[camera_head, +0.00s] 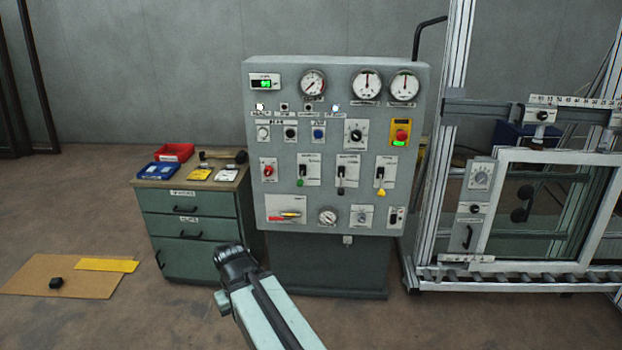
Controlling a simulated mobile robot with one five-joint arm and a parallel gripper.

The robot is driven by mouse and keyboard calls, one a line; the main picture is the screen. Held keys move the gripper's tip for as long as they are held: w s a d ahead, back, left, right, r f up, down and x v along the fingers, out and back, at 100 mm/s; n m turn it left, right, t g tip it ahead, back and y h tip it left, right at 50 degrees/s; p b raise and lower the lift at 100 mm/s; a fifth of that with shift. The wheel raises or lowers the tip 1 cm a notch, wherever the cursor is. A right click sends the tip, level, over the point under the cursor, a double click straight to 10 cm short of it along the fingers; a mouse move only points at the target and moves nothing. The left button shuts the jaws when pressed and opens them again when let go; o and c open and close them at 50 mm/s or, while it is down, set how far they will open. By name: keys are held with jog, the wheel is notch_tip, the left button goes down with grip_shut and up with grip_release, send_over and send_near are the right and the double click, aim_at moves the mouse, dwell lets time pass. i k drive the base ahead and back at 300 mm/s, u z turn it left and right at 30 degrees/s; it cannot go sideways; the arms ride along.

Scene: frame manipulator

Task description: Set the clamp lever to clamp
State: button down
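A grey control panel (282,240) stands in the middle of the head view. Three levers hang in slots on its lower half: one with a green knob (300,182), one with a dark knob (341,191) and one with a yellow knob (380,191). All three knobs sit low on their plates. Their labels are too small to read, so I cannot tell which is the clamp lever. My gripper (232,252) is a dark shape at the end of my pale arm, in front of the drawer cabinet and panel base, below and left of the levers. Its fingers cannot be made out.
A green drawer cabinet (189,228) with trays on top stands left of the panel. A red-and-yellow emergency stop (401,135) is on the panel's right. An aluminium frame rig (497,234) stands at right. A brown mat (50,268) lies on the left floor.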

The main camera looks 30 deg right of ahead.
aim_at(301, 183)
jog(key=z, duration=0.45)
jog(key=i, duration=2.1)
jog(key=u, duration=0.35)
jog(key=k, duration=0.6)
jog(key=u, duration=0.4)
jog(key=i, duration=0.6)
jog(key=z, duration=0.15)
